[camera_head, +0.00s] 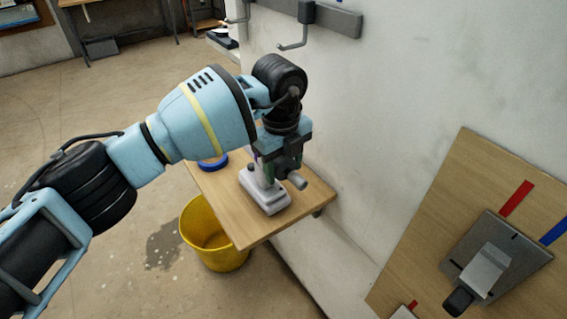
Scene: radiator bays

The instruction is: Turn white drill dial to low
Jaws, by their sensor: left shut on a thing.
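A white drill (264,196) stands on its broad base on a small wooden wall shelf (235,220). My left arm comes in from the left, and its gripper (279,166) points down at the drill's upper part. The gripper is shut on the drill, with its dark fingers covering much of the top. A grey rounded end (297,180) sticks out at the lower right of the fingers. The drill's dial and its setting cannot be made out behind the gripper. My right gripper is not in view.
A blue ring-shaped thing (213,162) lies on the shelf behind my arm. A yellow bucket (203,232) stands on the floor below. Hooks (293,44) hang on the wall above. A wooden board (440,230) with a grey lever plate and red and blue marks is at right.

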